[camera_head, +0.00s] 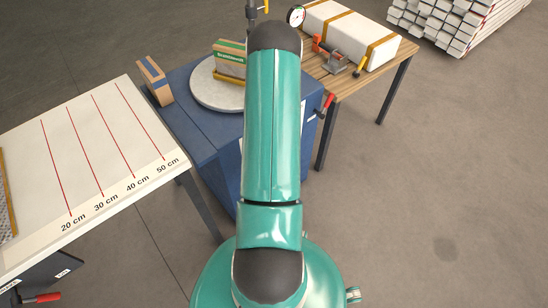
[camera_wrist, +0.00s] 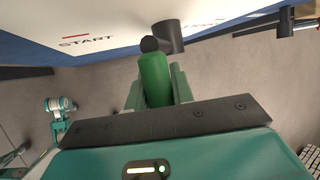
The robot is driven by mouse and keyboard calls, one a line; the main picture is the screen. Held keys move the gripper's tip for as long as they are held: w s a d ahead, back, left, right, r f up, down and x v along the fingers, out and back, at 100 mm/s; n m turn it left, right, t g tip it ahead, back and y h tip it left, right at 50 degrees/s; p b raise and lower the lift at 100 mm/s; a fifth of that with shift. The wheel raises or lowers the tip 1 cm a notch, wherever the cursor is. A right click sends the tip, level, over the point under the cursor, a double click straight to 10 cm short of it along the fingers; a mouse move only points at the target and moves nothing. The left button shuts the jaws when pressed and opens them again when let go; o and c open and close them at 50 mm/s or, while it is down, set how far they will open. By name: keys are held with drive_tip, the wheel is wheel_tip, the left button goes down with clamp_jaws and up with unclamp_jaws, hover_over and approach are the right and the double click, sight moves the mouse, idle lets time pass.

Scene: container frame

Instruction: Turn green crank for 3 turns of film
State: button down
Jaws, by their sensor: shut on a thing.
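In the wrist view, the green crank handle (camera_wrist: 154,82) lies between the two fingers of my gripper (camera_wrist: 158,72), which is shut on it. The handle's far end meets a dark crank arm and hub (camera_wrist: 170,37) in front of a white panel marked START (camera_wrist: 105,40). In the head view, my teal arm hides the crank and my gripper. A blue cabinet (camera_head: 202,140) stands behind the arm, with a round pale turntable (camera_head: 210,95) on top. A carton (camera_head: 231,62) stands on the turntable, partly hidden by my arm.
A white table (camera_head: 90,150) with red length marks is at left. A small carton (camera_head: 155,82) stands on the cabinet's corner. A wooden table (camera_head: 345,80) at right holds a long strapped white package (camera_head: 350,35). A red-handled lever (camera_head: 327,104) sticks out at the cabinet's right.

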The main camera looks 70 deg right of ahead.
drive_tip(key=d+y, duration=0.1)
drive_tip(key=s+d+r+t+y, duration=0.1)
drive_tip(key=y, duration=0.1)
drive_tip(key=shift+d+r+m, duration=0.1)
drive_tip(key=shift+r+m, duration=0.15)
drive_tip(key=shift+m, duration=0.15)
drive_tip(key=shift+s+d+r, duration=0.1)
drive_tip(key=shift+d+r, duration=0.05)
drive_tip(key=shift+d, duration=0.2)
drive_tip(key=c, duration=1.3)
unclamp_jaws()
drive_tip(key=shift+o, duration=0.5)
drive_tip(key=shift+a, duration=0.1)
drive_tip(key=v, duration=1.3)
drive_tip(key=shift+s+r, duration=0.25)
drive_tip(key=shift+s, duration=0.1)
